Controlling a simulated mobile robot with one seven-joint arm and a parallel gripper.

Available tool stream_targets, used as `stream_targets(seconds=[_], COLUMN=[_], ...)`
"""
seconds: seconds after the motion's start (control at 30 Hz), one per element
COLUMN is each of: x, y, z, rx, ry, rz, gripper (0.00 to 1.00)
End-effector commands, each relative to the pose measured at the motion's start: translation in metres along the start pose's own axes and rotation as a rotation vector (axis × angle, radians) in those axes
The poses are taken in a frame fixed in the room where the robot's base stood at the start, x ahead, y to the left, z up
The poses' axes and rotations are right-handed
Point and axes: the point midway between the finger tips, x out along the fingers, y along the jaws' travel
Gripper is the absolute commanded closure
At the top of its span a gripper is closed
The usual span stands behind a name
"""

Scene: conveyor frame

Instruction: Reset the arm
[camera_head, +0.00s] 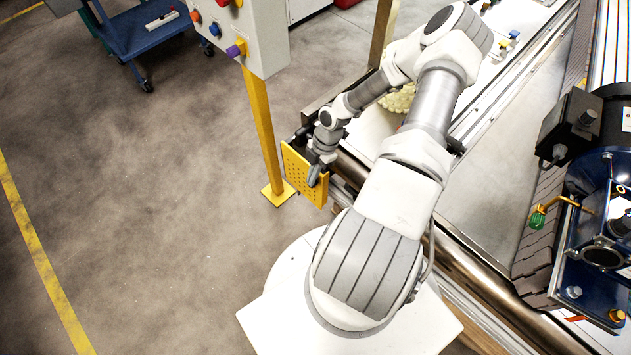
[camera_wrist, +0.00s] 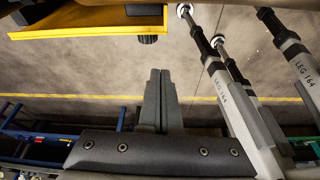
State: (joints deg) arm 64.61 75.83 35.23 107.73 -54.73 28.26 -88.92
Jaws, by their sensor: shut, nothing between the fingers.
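My arm bends over the conveyor frame, with its forearm reaching back down to the left. My gripper (camera_head: 315,178) points downward beside a yellow perforated plate (camera_head: 296,172) at the conveyor's edge. Whether it touches the plate cannot be told from the head view. In the wrist view my gripper (camera_wrist: 160,75) has its two grey fingers together, with nothing between them and floor behind them.
A yellow post (camera_head: 262,125) carries a grey control box (camera_head: 262,40) left of my arm. The conveyor's metal rail (camera_head: 480,275) runs along the right. In the wrist view, legs (camera_wrist: 238,125) stand at right and a yellow-edged panel (camera_wrist: 85,28) at upper left. Open floor (camera_head: 130,200) lies left.

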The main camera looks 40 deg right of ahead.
Motion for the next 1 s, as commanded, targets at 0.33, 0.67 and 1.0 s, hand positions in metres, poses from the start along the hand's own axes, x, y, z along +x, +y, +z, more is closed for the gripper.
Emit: stream_targets(seconds=[0.33, 0.67, 1.0], x=[-0.069, -0.08, -0.111], y=[0.002, 0.003, 0.011], z=[0.001, 0.0, -0.018], rx=[0.001, 0.0, 0.106], ry=[-0.002, 0.0, -0.079], rz=[0.002, 0.001, -0.05], gripper=[1.0, 1.0, 1.0])
